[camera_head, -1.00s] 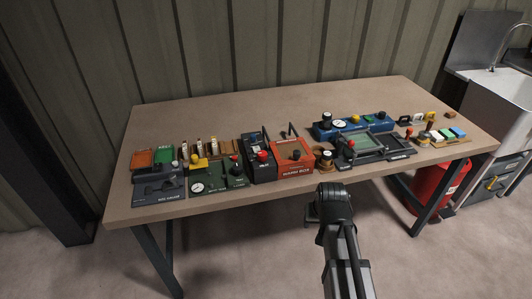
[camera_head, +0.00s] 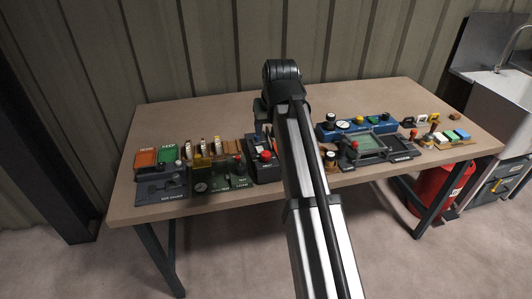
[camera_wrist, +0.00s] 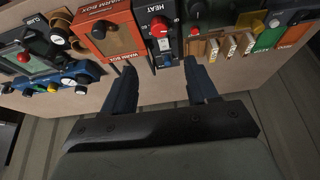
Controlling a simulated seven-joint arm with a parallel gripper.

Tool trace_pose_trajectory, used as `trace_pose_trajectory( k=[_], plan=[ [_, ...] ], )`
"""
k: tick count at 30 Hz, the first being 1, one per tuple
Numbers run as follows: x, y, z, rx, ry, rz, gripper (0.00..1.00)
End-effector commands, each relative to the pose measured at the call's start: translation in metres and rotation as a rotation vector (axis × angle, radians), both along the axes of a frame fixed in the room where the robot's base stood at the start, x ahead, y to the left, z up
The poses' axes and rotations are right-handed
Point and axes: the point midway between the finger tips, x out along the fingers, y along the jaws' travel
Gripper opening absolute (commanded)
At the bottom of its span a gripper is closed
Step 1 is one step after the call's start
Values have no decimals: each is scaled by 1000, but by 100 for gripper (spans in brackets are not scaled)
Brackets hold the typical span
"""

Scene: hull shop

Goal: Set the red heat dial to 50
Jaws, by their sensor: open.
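The red heat dial (camera_head: 265,156) sits on a dark box (camera_head: 262,174) near the table's middle front. In the wrist view the red dial (camera_wrist: 159,29) is on the box face marked HEAT. Its setting is too small to read. My gripper (camera_wrist: 160,65) is open and empty. In the wrist view its fingers point toward the HEAT box, one to each side of it in the picture, and the dial shows beyond the fingertips, apart from them. In the head view my arm hides most of the gripper.
The orange warm box (camera_wrist: 108,38) stands beside the HEAT box. A blue panel (camera_head: 357,124) stands farther right. The back of the table (camera_head: 200,113) is clear.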

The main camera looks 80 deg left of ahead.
Motion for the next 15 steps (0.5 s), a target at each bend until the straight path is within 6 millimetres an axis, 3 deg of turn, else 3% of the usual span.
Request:
trace_pose_trajectory(
  k=[8, 15],
  plan=[
    [-1, -2, -17, -30, -6, 22, 58],
    [-1, 13, -53, -30, -6, 22, 58]
  ],
)
